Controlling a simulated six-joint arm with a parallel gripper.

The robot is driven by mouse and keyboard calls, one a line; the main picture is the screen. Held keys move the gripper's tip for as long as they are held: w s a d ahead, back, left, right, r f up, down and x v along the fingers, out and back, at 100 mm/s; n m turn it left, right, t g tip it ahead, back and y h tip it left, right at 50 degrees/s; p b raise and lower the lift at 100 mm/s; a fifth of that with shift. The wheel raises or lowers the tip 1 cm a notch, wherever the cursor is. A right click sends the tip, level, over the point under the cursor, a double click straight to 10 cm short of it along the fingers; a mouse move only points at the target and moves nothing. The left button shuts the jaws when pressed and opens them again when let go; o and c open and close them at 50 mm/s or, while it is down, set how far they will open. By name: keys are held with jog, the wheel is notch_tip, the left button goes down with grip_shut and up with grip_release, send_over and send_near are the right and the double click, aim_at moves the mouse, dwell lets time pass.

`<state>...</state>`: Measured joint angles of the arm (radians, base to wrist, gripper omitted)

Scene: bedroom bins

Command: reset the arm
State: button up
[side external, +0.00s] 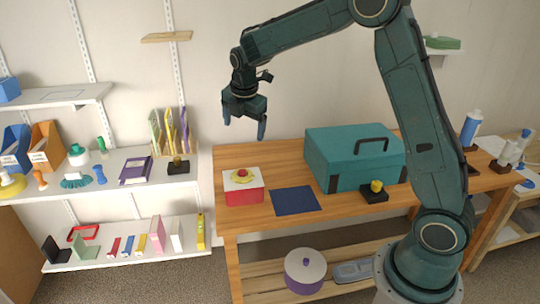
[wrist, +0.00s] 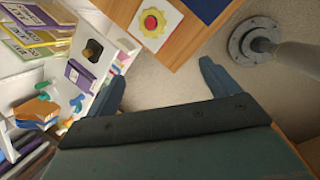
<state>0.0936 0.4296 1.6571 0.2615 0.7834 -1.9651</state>
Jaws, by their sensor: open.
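My gripper (side external: 245,122) is open and empty. It hangs in the air above the left part of the wooden table (side external: 256,157), fingers pointing down. In the wrist view its two fingers (wrist: 162,88) stand wide apart with only carpet and the table corner seen beyond them. Below it on the table is a red box with a white top (side external: 244,195), with a yellow and red piece on top; it also shows in the wrist view (wrist: 168,34).
A dark blue mat (side external: 295,200) and a teal case with a black handle (side external: 345,155) lie on the table. A yellow knob on a black base (side external: 375,191) stands in front of the case. Shelves (side external: 115,195) with small items line the left wall. Space around my gripper is clear.

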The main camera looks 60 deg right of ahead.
jog(key=s+a+r+m+t+y, duration=0.1)
jog(key=s+a+r+m, duration=0.2)
jog(key=s+r+m, duration=0.35)
jog(key=s+a+r+m+t, duration=0.1)
jog(key=s+a+r+m, duration=0.25)
jog(key=s, duration=0.55)
jog(key=s+a+f+m, duration=0.1)
jog(key=s+m, duration=0.3)
jog(key=s, duration=0.4)
jog(key=s+a+m+t+y, duration=0.1)
jog(key=s+a+m, duration=0.1)
jog(key=s+m, duration=0.3)
jog(key=shift+s+a+f, duration=0.25)
jog(key=shift+s+f, duration=0.15)
jog(key=shift+s, duration=1.8)
